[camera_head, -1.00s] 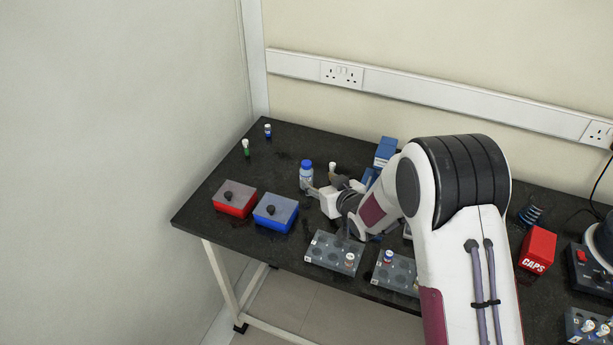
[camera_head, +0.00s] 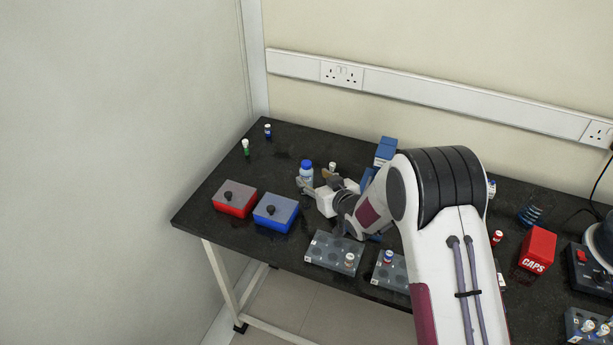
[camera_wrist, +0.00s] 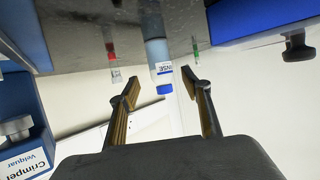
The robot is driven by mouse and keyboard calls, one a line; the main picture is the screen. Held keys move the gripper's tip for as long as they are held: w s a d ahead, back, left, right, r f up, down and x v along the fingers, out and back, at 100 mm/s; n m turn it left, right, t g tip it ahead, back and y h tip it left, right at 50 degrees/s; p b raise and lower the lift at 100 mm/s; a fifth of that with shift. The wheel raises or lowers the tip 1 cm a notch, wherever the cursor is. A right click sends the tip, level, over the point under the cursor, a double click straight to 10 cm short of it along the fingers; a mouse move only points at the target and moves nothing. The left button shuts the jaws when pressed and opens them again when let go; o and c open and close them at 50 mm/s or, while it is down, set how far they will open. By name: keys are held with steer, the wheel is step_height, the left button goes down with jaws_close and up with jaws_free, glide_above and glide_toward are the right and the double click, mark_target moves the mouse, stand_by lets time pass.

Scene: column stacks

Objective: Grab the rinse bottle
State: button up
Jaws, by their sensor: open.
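The rinse bottle (camera_head: 306,173) stands upright with a blue cap and pale body near the back-left part of the dark bench. In the wrist view, which is upside down, the bottle (camera_wrist: 160,62) shows part of a label reading "NSE". My gripper (camera_head: 314,181) is open at the bottle. In the wrist view the two fingers of my gripper (camera_wrist: 160,78) lie on either side of the bottle's line, with gaps showing on both sides. I cannot tell how deep the bottle sits between the fingertips.
A red box (camera_head: 234,205) and a blue box (camera_head: 276,218) with knobbed lids stand left of my gripper. A white-capped vial (camera_head: 332,167) stands close behind it. A blue crimper box (camera_wrist: 25,130) shows in the wrist view. Vial racks (camera_head: 333,253) stand in front.

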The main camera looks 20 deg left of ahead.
mark_target(310, 176)
steer(key=shift+w+a+f, duration=0.2)
steer(key=shift+w+a, duration=0.1)
steer(key=shift+a, duration=0.05)
stand_by(0.3)
steer(key=shift+x, duration=2.6)
steer(key=shift+s+f, duration=0.1)
steer(key=c, duration=1.2)
